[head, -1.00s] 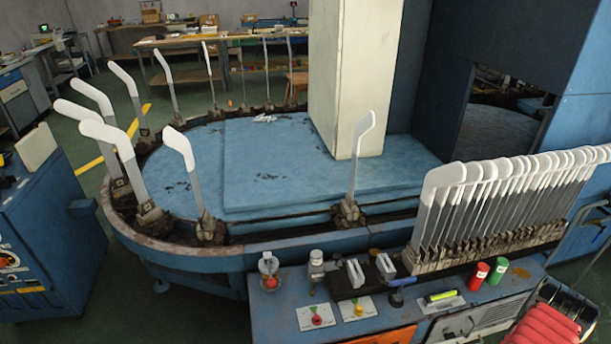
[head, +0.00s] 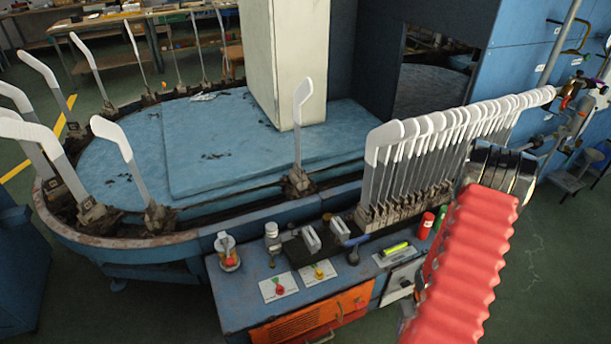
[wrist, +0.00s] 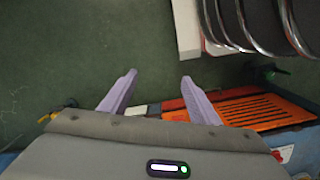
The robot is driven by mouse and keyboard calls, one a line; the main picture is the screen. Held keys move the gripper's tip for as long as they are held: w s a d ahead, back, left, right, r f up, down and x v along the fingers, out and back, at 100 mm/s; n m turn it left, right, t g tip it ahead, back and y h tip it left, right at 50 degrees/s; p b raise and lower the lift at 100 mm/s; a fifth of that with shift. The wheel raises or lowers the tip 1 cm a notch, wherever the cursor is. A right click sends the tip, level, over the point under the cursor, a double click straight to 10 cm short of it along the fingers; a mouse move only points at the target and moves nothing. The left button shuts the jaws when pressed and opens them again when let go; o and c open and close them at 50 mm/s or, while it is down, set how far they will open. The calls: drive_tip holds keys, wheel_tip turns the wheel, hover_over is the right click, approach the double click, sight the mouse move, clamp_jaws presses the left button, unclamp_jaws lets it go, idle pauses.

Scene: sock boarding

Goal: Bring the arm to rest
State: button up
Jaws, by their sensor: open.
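My gripper (wrist: 157,80) shows in the wrist view with its two purple fingers spread wide and nothing between them. Below the fingers is bare green floor (wrist: 85,55), with the orange grille (wrist: 245,110) of the bench close to the right finger. In the head view my arm's red ribbed sleeve (head: 465,260) stands at the lower right, in front of the row of sock boards. The gripper itself does not show in the head view.
White-topped sock boards (head: 388,165) stand in a dense row on the blue bench (head: 232,300). Other boards (head: 120,140) ring the blue oval machine (head: 120,190). A red canister (head: 426,226) stands near my sleeve. Open floor (head: 545,270) lies at the right.

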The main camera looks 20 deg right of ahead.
drive_tip(key=w+a+r, duration=0.2)
drive_tip(key=a+r, duration=0.1)
drive_tip(key=r, duration=0.5)
drive_tip(key=w+a+r, duration=0.2)
drive_tip(key=a+r, duration=0.1)
drive_tip(key=r, duration=0.6)
drive_tip(key=w+a+r, duration=0.2)
drive_tip(key=a+r, duration=0.1)
drive_tip(key=r, duration=0.5)
drive_tip(key=s+a+r+n+t, duration=0.1)
drive_tip(key=a+r+n+t, duration=0.2)
drive_tip(key=a+r, duration=2.1)
drive_tip(key=r+t, duration=0.1)
drive_tip(key=t, duration=0.2)
drive_tip(key=shift+r+n, duration=0.35)
drive_tip(key=shift+n, duration=0.05)
